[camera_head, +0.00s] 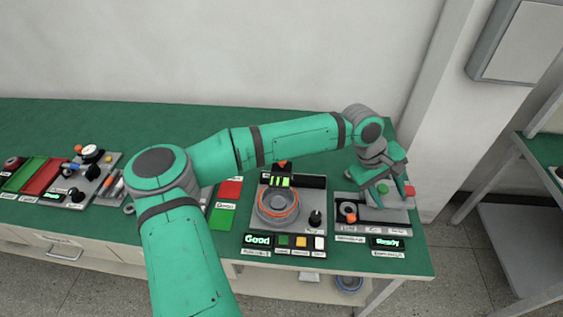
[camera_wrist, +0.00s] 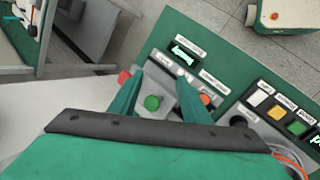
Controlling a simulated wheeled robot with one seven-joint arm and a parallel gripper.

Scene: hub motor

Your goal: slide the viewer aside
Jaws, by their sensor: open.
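My gripper (camera_head: 384,180) is over the right-hand station (camera_head: 372,228) on the green bench, its jaws open and empty. A red knob (camera_wrist: 124,77) lies just outside the left finger and an orange knob (camera_wrist: 205,99) by the right finger. In the head view, a grey ring (camera_head: 348,208) with an orange part stands at the station's left. No part is clearly labelled as the viewer, so I cannot tell which it is. Whether the fingers touch anything is unclear.
The middle station holds a round hub motor with an orange ring (camera_head: 278,205), a black knob (camera_head: 315,218) and a "Good" display (camera_head: 258,240). Red and green trays and more fixtures lie to the left. The bench's right edge and a shelf (camera_head: 520,240) are close by.

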